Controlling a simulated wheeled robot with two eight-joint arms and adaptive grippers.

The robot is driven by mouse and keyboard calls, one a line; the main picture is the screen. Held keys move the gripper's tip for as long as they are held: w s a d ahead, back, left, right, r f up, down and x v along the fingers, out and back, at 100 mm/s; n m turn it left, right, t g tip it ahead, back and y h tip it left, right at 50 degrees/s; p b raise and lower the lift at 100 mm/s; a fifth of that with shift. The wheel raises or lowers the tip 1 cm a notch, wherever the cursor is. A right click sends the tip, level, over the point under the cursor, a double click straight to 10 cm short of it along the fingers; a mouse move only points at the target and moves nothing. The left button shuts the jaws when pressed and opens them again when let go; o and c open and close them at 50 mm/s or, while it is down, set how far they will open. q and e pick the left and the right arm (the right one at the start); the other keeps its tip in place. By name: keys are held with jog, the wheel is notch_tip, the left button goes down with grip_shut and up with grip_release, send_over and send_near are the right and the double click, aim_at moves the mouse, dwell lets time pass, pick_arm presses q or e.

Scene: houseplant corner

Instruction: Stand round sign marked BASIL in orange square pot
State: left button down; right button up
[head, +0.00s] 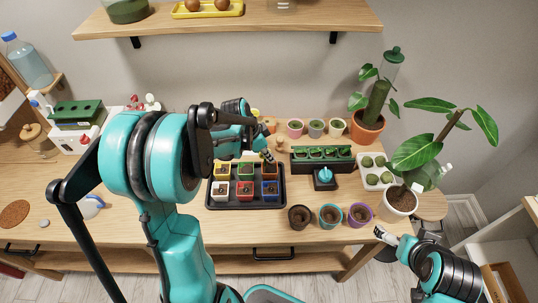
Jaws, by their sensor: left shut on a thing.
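A black tray (281,203) on the table holds several small square pots with soil.
Round pots with soil (300,217) stand right of the tray. A dark seedling planter (322,160) and a black stand with a teal top (325,178) are behind them. Tall potted plants (400,202) fill the right end. My left arm hides much of the table's left middle.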

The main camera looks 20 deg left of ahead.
pick_arm(q)
jog(key=shift+f, duration=0.4)
jog(key=c, duration=1.2)
grip_release()
jog(key=shift+r, duration=0.1)
jog(key=shift+r+p, duration=2.4)
jog(key=shift+r, duration=1.1)
jog(key=shift+s+f, duration=0.1)
